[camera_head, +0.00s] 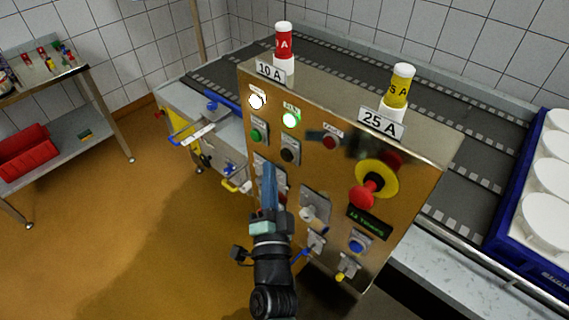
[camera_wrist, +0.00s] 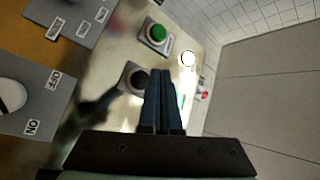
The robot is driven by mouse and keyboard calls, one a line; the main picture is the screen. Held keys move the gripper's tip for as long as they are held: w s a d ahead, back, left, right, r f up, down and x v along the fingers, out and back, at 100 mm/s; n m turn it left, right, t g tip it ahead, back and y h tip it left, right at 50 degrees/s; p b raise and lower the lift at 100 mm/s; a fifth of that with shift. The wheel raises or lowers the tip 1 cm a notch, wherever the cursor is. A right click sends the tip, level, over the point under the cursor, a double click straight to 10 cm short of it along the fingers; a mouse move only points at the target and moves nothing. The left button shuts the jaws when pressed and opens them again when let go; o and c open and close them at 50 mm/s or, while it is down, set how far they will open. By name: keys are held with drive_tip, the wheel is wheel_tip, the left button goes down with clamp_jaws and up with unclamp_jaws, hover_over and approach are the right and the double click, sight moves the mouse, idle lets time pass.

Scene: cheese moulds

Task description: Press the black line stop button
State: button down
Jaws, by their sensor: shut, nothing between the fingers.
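The black stop button (camera_head: 290,150) sits on the upright control panel (camera_head: 430,170), to the right of and slightly below the green button (camera_head: 258,135). In the wrist view the black button (camera_wrist: 135,77) is just left of my fingertips, with the green button (camera_wrist: 157,33) beyond it. My gripper (camera_head: 268,168) is shut and empty, pointing at the panel just below and left of the black button; in the wrist view its fingers (camera_wrist: 162,72) are side by side. I cannot tell how wide the gap to the panel is.
A red mushroom button (camera_head: 366,192) on yellow, a red button (camera_head: 330,141), a blue button (camera_head: 358,243) and switches share the panel. Fuses (camera_head: 284,45) stand on top. A conveyor (camera_head: 330,60) runs behind; a blue crate (camera_head: 513,190) is at right.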

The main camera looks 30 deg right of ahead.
drive_tip(key=shift+w+d+b, duration=0.25)
drive_tip(key=shift+d+b, duration=0.05)
drive_tip(key=shift+d, duration=0.45)
drive_tip(key=shift+d, duration=0.1)
idle(1.5)
drive_tip(key=shift+w+d+b, duration=0.15)
drive_tip(key=shift+d+b, duration=0.15)
drive_tip(key=shift+b, duration=0.1)
drive_tip(key=shift+w+d+r+b, duration=0.1)
drive_tip(key=shift+w+d+b, duration=0.05)
drive_tip(key=shift+d+b, duration=0.35)
idle(0.8)
drive_tip(key=shift+a, duration=0.1)
drive_tip(key=shift+s+a+p, duration=0.35)
drive_tip(key=shift+a+p, duration=0.4)
drive_tip(key=shift+p, duration=0.15)
drive_tip(key=shift+a, duration=0.1)
